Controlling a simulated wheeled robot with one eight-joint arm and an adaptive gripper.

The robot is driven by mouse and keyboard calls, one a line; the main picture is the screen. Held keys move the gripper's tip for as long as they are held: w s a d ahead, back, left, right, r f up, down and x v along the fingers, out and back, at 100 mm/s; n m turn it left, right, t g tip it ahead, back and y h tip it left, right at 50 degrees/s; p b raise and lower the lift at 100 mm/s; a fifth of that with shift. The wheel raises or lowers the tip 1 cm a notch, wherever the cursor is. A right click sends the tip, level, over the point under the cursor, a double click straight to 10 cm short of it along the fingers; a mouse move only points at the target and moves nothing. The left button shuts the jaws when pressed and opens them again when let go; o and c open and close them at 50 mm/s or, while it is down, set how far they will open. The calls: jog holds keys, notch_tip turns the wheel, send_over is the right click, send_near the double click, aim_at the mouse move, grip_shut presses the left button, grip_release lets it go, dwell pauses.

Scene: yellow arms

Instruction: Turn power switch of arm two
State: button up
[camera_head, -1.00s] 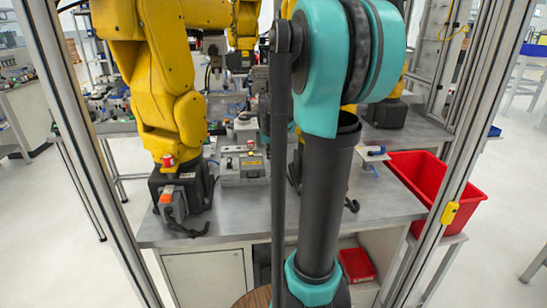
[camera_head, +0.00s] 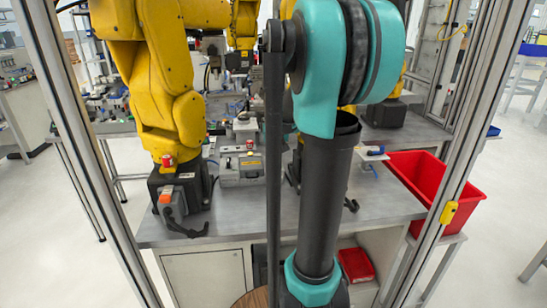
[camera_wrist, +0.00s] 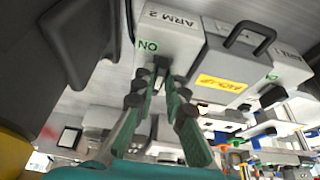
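In the wrist view a pale grey control box (camera_wrist: 178,38) carries the labels "ARM 2" and "ON". A dark switch (camera_wrist: 161,63) is at its lower edge, beside the "ON" label. My gripper (camera_wrist: 161,80) reaches up to it with teal, black-tipped fingers. The fingertips are apart, close to the switch and seemingly on either side of it; contact cannot be told. In the head view a grey box (camera_head: 240,179) with a yellow label stands on the table. My gripper is hidden behind my arm there.
In the wrist view a black handle (camera_wrist: 250,34), a yellow label (camera_wrist: 221,83) and a second dark switch (camera_wrist: 272,95) lie to the right. In the head view a yellow arm (camera_head: 165,85) stands left of the box. A red bin (camera_head: 432,188) is at the right.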

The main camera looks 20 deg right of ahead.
jog(key=o, duration=0.4)
jog(key=shift+c, duration=0.2)
jog(key=v, duration=1.2)
